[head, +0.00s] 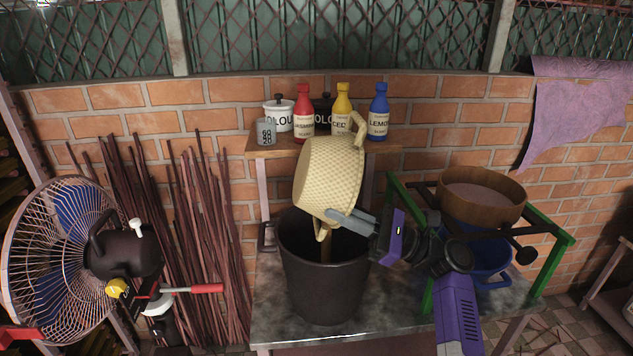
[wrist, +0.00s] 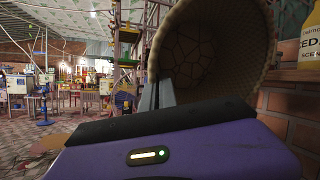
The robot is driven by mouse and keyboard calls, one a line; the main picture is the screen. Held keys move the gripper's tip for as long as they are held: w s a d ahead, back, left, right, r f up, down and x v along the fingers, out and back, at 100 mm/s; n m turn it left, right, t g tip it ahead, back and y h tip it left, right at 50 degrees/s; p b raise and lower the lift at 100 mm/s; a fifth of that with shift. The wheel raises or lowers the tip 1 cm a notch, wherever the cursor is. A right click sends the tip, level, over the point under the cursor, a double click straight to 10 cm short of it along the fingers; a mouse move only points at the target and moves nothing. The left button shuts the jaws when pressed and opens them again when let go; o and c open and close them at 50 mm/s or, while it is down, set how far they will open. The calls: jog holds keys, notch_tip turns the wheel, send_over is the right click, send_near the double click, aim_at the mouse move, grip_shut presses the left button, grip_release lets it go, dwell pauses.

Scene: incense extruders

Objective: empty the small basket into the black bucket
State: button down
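The small basket (head: 328,178) is pale yellow and woven, with a handle at each end. It is tipped steeply on its side above the black bucket (head: 323,280), its lower handle hanging over the bucket's mouth. My gripper (head: 352,219) is shut on the basket's rim from the right. A thin brownish streak (head: 326,247) shows below the lower handle, inside the bucket; I cannot tell if it is falling material. In the wrist view the basket (wrist: 215,50) shows its dark, patterned inside, with no clear contents. The bucket stands upright; its bottom is hidden.
The bucket stands on a grey metal table (head: 268,315). Behind it a wooden shelf (head: 262,148) holds red, yellow and blue bottles. A brown sieve (head: 482,200) sits on a green frame to the right, above a blue bucket (head: 490,262). A fan (head: 60,260) stands left.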

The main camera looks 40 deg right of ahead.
aim_at(342, 189)
jog(key=shift+r, duration=0.15)
notch_tip(342, 189, up, 9)
jog(key=p, duration=0.9)
